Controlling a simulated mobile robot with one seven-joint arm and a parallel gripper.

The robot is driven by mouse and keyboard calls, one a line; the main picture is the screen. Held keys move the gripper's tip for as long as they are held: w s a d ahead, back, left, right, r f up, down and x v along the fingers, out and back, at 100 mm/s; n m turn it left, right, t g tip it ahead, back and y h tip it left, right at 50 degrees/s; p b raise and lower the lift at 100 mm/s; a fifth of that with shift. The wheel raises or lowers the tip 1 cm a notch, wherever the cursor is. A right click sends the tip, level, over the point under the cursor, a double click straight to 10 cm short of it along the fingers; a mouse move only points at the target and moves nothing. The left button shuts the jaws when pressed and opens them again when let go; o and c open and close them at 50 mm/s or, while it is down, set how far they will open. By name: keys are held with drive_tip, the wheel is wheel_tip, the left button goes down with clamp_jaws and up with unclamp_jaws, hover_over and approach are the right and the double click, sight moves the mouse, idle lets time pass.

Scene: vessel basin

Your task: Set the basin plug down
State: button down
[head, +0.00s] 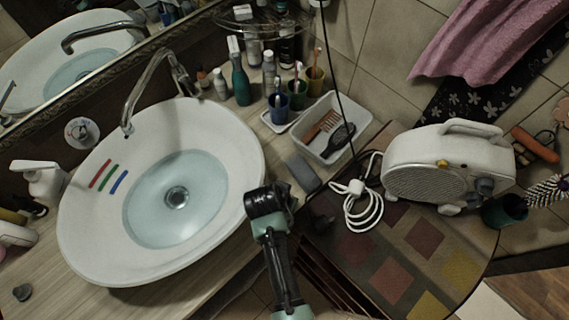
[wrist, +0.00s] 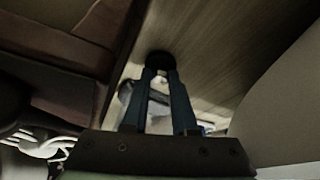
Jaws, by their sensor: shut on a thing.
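The basin plug (wrist: 160,59) is a small dark round thing at my fingertips in the wrist view. My gripper (wrist: 161,76) is shut on it, over the wood-look counter. I cannot tell whether the plug touches the counter. In the head view my gripper (head: 267,200) is at the counter's front edge, just right of the basin; its fingertips and the plug are hidden there. The white oval basin (head: 85,235) holds shallow bluish water, with a round drain (head: 177,197) at the bottom.
A dark grey block (head: 303,173) lies on the counter (head: 225,278) beyond my gripper. A white tray (head: 362,118) holds a comb and a brush. A white heater (head: 440,165) and coiled white cable (head: 362,208) are to the right. Cups and bottles line the back.

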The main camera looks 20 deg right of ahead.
drive_tip(key=shift+f, duration=0.2)
drive_tip(key=c, duration=0.7)
unclamp_jaws()
drive_tip(key=shift+r, duration=0.1)
